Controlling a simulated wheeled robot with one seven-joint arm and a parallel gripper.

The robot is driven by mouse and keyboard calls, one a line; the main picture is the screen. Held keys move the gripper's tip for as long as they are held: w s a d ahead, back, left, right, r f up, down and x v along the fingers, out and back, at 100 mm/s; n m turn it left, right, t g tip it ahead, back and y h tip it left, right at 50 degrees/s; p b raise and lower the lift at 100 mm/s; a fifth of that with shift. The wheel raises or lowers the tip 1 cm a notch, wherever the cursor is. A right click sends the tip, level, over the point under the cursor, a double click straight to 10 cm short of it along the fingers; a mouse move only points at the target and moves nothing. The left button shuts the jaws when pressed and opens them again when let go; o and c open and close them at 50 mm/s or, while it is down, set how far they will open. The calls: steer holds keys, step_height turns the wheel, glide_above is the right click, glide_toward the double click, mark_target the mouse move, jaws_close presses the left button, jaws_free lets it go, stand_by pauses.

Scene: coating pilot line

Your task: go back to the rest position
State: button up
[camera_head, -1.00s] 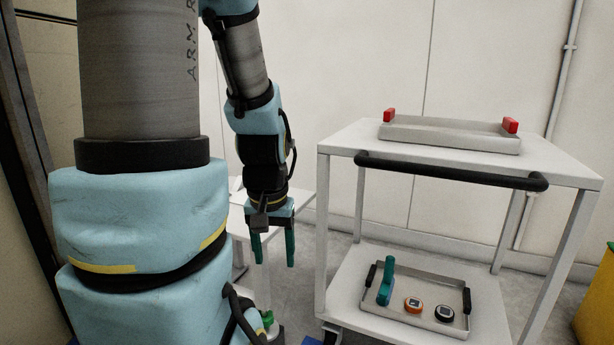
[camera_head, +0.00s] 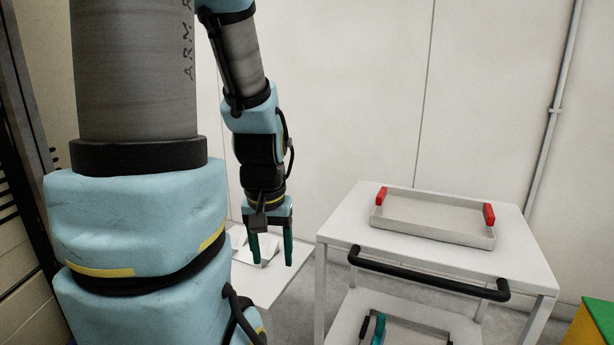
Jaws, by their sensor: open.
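My gripper (camera_head: 271,250) hangs pointing down from my arm, left of the cart. Its two teal fingers are apart with nothing between them. A small white table (camera_head: 268,284) stands below and behind it, with a pale angular object (camera_head: 256,248) on top, partly hidden by the gripper. The gripper is apart from the cart.
A white cart (camera_head: 337,228) with a black handle (camera_head: 425,281) stands to the right. Its top bears an empty tray (camera_head: 430,237) with red grips. Its lower shelf holds a tray with a teal object (camera_head: 379,329), cut off below. A yellow-green bin (camera_head: 593,325) stands far right.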

step_height(320, 180, up, 14)
steer(key=p, duration=1.2)
steer(key=shift+r, duration=0.15)
